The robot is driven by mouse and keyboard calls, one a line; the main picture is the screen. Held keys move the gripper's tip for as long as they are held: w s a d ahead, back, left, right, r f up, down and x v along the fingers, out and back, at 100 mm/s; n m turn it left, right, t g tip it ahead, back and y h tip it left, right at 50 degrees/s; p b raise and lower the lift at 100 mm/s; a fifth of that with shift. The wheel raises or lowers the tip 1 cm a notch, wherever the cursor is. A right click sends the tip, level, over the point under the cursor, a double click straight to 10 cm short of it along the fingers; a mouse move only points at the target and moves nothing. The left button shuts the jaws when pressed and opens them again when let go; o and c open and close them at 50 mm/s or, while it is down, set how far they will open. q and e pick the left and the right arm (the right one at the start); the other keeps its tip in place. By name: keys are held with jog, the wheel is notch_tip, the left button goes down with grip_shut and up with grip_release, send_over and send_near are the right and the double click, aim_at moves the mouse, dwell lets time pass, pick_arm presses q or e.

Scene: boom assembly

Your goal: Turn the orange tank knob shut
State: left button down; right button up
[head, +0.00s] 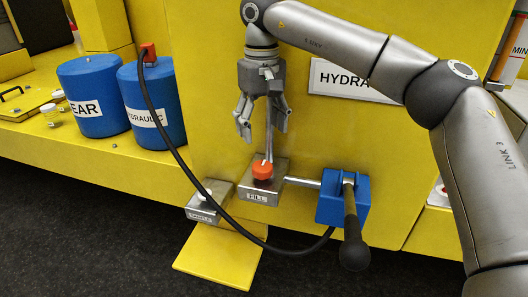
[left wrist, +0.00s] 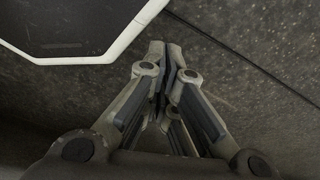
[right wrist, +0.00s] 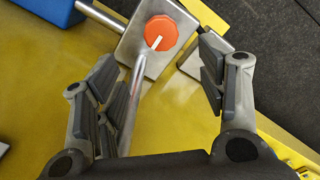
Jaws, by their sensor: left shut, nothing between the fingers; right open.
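In the right wrist view the knob (right wrist: 162,33) is beyond the fingertips, near the top centre. My right gripper (head: 262,130) is open, points down and hangs above the knob without touching it. A thin metal pipe (right wrist: 136,92) runs up to the block between the open fingers in the right wrist view. My left gripper (left wrist: 171,62) is shut and empty over dark floor, and is not visible in the head view.
A blue block (head: 330,208) with a black-handled lever stands right of the FILL block. A black hose loops below the knob to a blue hydraulic drum (head: 150,80). The yellow panel wall stands behind.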

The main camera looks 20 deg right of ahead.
jog(key=p, duration=0.1)
send_over(263, 166)
jog(key=f, duration=0.4)
jog(key=shift+s+a, duration=0.15)
jog(key=shift+s, duration=0.05)
jog(key=f, duration=0.2)
jog(key=f+p, duration=0.1)
jog(key=shift+w+d+f, duration=0.15)
jog(key=shift+w+d, duration=0.05)
jog(key=shift+w, duration=0.05)
notch_tip(263, 166, down, 2)
jog(key=shift+a+f, duration=0.1)
jog(key=shift+f, duration=0.3)
jog(key=shift+c, duration=1.5)
jog(key=c, duration=0.5)
jog(key=shift+c, duration=1.1)
pick_arm(q)
jog(key=shift+g, duration=0.3)
jog(key=s+r, duration=0.1)
jog(key=s+a+r, duration=0.1)
jog(key=s, duration=0.1)
jog(key=shift+s+r, duration=0.15)
jog(key=shift+s, duration=0.15)
